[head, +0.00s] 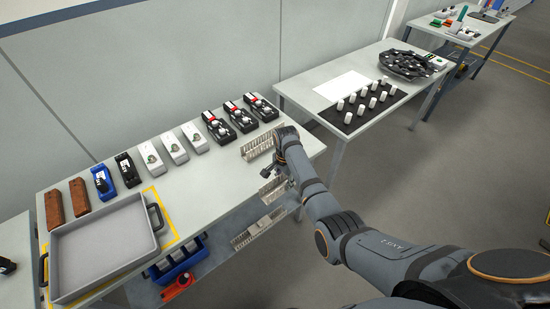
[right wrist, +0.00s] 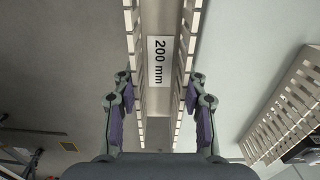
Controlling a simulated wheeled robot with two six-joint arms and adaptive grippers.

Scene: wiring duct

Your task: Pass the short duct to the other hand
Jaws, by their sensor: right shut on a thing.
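My right gripper (head: 279,172) is at the right end of the near table and is shut on a pale slotted duct (head: 272,188). In the right wrist view this duct (right wrist: 160,75) runs away between the two fingers and carries a white label reading 200 mm. The finger pads of the right gripper (right wrist: 160,98) lie against its two slotted walls. A second slotted duct (head: 260,147) lies on the table just behind the gripper; a slotted duct also shows at the right of the right wrist view (right wrist: 290,105). My left gripper is not in view.
A third slotted duct (head: 258,229) is lower, beyond the table's front edge. A grey tray (head: 103,290) stands at the left of the table (head: 215,185). Several devices stand in a row along the back. A blue bin (head: 180,264) sits below. The middle of the table is clear.

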